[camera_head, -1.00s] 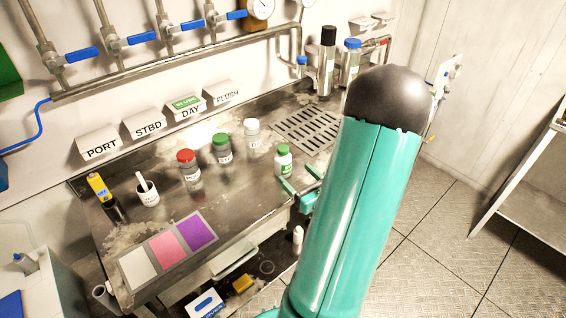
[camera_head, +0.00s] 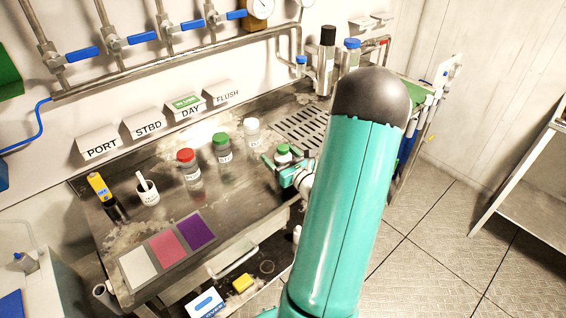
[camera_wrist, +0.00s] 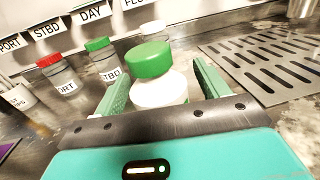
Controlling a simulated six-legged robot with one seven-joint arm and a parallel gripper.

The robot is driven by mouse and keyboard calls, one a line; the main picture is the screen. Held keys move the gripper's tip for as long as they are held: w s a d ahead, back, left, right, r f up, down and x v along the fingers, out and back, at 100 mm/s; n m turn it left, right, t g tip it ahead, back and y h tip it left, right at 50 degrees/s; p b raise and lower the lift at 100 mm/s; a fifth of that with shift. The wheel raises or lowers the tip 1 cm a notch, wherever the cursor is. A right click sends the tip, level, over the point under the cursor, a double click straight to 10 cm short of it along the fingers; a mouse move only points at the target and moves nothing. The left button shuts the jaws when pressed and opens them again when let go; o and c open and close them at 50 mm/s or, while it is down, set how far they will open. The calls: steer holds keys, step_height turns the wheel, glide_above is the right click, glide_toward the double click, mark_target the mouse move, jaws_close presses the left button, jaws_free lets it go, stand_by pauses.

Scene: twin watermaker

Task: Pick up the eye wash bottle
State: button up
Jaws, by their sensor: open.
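The eye wash bottle (camera_wrist: 158,90), white with a green cap, stands upright on the metal bench. In the wrist view it stands between the two fingers of my gripper (camera_wrist: 160,84), which are open with a finger on each side of it. I cannot tell whether either finger touches it. In the head view the bottle (camera_head: 283,151) shows mostly as its green cap, its lower part hidden by my gripper (camera_head: 276,166).
Jars with red (camera_head: 187,164), green (camera_head: 221,146) and white (camera_head: 252,131) caps stand in a row left of and behind the bottle. A slotted drain plate (camera_head: 303,128) lies behind it. A cup (camera_head: 148,193) and coloured pads (camera_head: 167,246) are further left.

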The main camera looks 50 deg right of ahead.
steer(key=c, duration=1.2)
